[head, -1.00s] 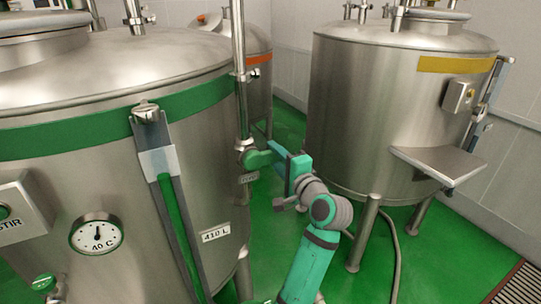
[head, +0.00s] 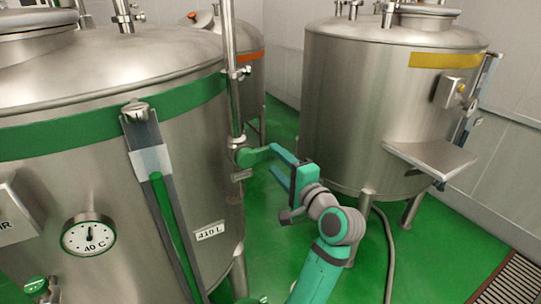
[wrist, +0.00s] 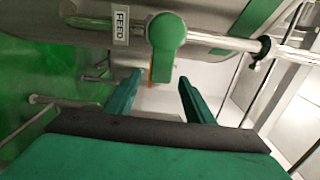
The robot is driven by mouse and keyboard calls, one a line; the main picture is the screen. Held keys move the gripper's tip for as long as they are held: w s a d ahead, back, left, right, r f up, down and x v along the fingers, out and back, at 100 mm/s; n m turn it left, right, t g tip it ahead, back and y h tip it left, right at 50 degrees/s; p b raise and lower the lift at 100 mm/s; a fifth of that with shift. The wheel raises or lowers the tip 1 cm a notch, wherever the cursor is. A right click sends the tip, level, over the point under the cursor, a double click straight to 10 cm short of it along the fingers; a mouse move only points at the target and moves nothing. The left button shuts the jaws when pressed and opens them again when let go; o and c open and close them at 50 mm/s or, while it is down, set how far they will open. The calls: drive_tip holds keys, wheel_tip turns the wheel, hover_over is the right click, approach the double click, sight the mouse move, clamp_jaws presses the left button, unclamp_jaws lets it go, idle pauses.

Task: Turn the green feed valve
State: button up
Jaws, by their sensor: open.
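The green feed valve (head: 250,155) sits on the vertical steel pipe at the right side of the near tank, its lever pointing right, toward my gripper. In the wrist view the valve (wrist: 167,32) is at the top centre beside a FEED label (wrist: 121,25). My gripper (head: 272,158) is just right of the lever in the head view, its fingers apart and empty. In the wrist view my gripper's fingers (wrist: 159,77) lie on either side of the line of the lever, whose end reaches near the fingertips. I cannot tell whether it is between them. No contact shows.
The large near tank (head: 90,165) with a green band, sight tube and dial gauge (head: 89,236) fills the left. Another tank (head: 350,110) with a yellow band and a steel shelf (head: 430,158) stands at the right. Green floor (head: 275,215) is open between the tanks.

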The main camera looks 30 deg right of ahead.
drive_tip(key=shift+s+d, duration=0.15)
drive_tip(key=shift+s, duration=2.55)
drive_tip(key=shift+w+f, duration=0.15)
drive_tip(key=s+a+f+n+g+h, duration=0.1)
drive_tip(key=a+f, duration=0.2)
drive_tip(key=f, duration=0.6)
drive_tip(key=s+a+f+n+g+h, duration=0.1)
drive_tip(key=a+f+h, duration=0.1)
drive_tip(key=f, duration=0.7)
drive_tip(key=s+a+f+n, duration=0.2)
drive_tip(key=s+a+f, duration=0.2)
drive_tip(key=s+f, duration=0.15)
drive_tip(key=s+a+f+n, duration=0.2)
drive_tip(key=s+a+f, duration=0.15)
drive_tip(key=f, duration=0.35)
drive_tip(key=s+a+f+n+g, duration=0.1)
drive_tip(key=s+a+f+n, duration=0.25)
drive_tip(key=s, duration=0.35)
drive_tip(key=s+a+f+n, duration=0.2)
drive_tip(key=s+a, duration=0.3)
drive_tip(key=s, duration=0.1)
drive_tip(key=s+a+r+n+y, duration=0.2)
drive_tip(key=s+a+n, duration=0.4)
drive_tip(key=s, duration=0.9)
drive_tip(key=a+r, duration=0.1)
drive_tip(key=a, duration=0.2)
drive_tip(key=shift+r, duration=0.2)
